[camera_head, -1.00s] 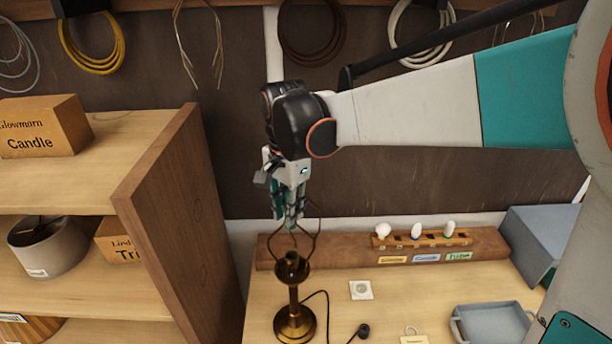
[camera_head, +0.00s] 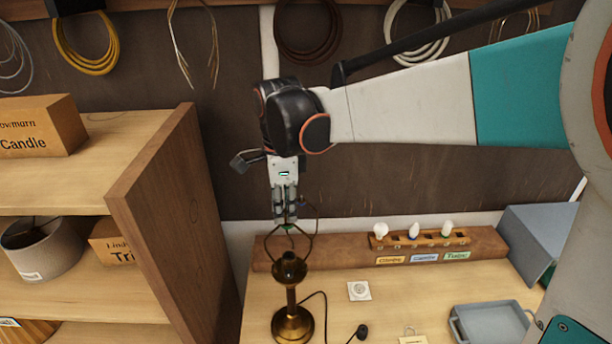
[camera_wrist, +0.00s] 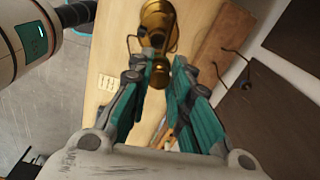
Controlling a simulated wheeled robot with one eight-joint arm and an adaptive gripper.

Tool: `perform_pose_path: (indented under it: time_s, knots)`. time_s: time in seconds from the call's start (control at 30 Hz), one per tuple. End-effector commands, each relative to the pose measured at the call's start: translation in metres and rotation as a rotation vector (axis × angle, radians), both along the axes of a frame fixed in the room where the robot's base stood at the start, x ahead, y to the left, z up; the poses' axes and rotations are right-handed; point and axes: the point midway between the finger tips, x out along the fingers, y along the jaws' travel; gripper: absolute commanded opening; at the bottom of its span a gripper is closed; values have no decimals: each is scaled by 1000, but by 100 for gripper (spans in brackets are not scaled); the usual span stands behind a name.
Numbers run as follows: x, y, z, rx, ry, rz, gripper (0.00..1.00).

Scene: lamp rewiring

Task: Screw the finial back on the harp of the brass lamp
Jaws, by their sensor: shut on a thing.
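The brass lamp (camera_head: 291,300) stands upright on the bench, without a shade, its dark wire harp (camera_head: 266,242) rising around the socket. It also shows in the wrist view (camera_wrist: 158,22), beyond my fingertips. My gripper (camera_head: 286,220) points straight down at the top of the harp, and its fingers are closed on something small. My gripper also shows in the wrist view (camera_wrist: 169,66). I cannot tell whether the held piece touches the harp's top.
A wooden shelf unit (camera_head: 155,195) stands close on the left, with boxes and a grey shade (camera_head: 42,247). A bulb rack (camera_head: 420,238) stands behind the lamp to the right. A grey tray (camera_head: 490,324) lies at front right. The lamp's cord runs right to a plug (camera_head: 360,332).

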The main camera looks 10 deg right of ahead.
Motion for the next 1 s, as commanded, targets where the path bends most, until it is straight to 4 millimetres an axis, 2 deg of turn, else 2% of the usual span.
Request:
perform_pose_path:
  time_s: [0.1, 0.23, 0.67, 1.0]
  knots:
    - [-2, 0, 0, 0, 0, -138, 0]
    - [-1, 0, 0, 0, 0, -239, 0]
    - [-1, 0, 0, 0, 0, -305, 0]
    - [1, -1, 0, -1, 0, -724, 0]
